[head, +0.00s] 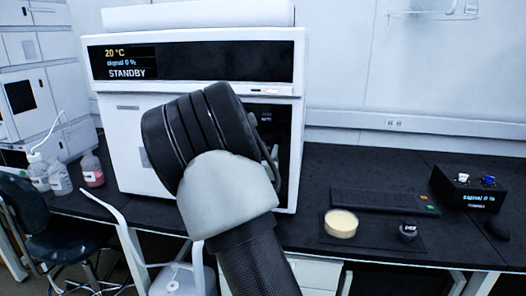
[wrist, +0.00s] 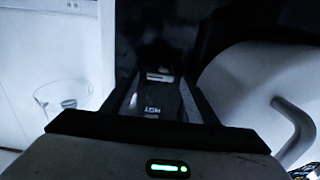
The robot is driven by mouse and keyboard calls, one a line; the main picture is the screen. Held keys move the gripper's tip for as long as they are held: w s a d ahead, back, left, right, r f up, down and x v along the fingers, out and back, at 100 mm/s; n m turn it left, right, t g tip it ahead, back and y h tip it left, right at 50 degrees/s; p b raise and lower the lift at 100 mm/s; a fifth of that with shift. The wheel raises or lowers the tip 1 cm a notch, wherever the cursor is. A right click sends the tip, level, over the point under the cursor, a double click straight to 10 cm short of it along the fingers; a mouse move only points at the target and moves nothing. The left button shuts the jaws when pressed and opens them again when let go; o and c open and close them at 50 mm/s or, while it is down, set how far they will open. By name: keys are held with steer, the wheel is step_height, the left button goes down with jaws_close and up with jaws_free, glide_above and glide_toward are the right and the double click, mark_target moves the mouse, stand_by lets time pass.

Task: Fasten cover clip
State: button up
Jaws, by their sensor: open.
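The white instrument (head: 124,135) stands on the black bench, its display reading 20 °C, signal 0 %, STANDBY. A dark panel (head: 285,115) on its front right is partly hidden by my arm. In the wrist view my gripper (wrist: 158,84) is open, its two fingers pointing at a dark surface. A small pale metallic piece (wrist: 159,75), possibly the cover clip, shows between the fingertips, above a dark part marked HOT (wrist: 153,108). I cannot tell whether the fingers touch it. In the head view my gripper is mostly hidden behind my wrist.
Bottles (head: 92,170) stand at left. A clear cup-like shape (wrist: 62,100) shows left in the wrist view.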

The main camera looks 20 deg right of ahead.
steer(key=shift+w+d, duration=0.35)
steer(key=shift+w, duration=0.15)
steer(key=c, duration=1.1)
steer(key=shift+o, duration=0.2)
